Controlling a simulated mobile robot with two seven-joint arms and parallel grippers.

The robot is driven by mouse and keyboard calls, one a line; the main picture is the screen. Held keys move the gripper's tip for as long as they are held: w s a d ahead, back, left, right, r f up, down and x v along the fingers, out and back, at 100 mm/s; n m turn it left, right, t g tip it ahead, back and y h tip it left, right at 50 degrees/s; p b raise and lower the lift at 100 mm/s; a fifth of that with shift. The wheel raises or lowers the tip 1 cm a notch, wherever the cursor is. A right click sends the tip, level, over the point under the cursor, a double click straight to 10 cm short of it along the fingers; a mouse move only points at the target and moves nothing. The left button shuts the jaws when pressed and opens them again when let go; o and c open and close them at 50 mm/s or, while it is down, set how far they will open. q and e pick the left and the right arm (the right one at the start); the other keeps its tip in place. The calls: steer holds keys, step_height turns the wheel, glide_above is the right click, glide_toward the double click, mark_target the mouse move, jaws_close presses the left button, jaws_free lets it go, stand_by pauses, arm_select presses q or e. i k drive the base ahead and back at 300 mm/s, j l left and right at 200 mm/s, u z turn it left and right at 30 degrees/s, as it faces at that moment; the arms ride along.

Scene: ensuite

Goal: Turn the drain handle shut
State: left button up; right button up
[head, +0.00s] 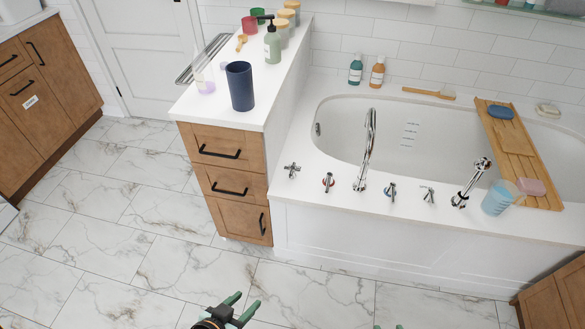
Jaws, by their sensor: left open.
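Several chrome fittings stand in a row on the white front deck of the bathtub (340,235). A cross-shaped handle (292,169) is at the left end, and a similar handle (428,194) is right of the spout. A red-marked handle (328,181) and a blue-marked handle (390,192) flank the tall spout (368,145). I cannot tell from markings which one is the drain handle. My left gripper (245,301) is open and empty over the floor at the bottom, well short of the tub. Only small green tips of my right gripper (388,327) show at the bottom edge.
A hand shower (472,181) and a blue cup (497,198) stand right of the handles, by a wooden bath tray (515,145). A drawer cabinet (232,185) with a dark tumbler (240,86) adjoins the tub on the left. The marble floor (130,240) before them is clear.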

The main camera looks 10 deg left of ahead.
mark_target(292, 169)
steer(key=i+l+u, duration=0.1)
steer(key=i+u, duration=0.3)
steer(key=i+l+u, duration=0.2)
steer(key=u, duration=0.15)
steer(key=i+l+u, duration=0.4)
steer(key=i+j, duration=0.1)
steer(key=i, duration=0.3)
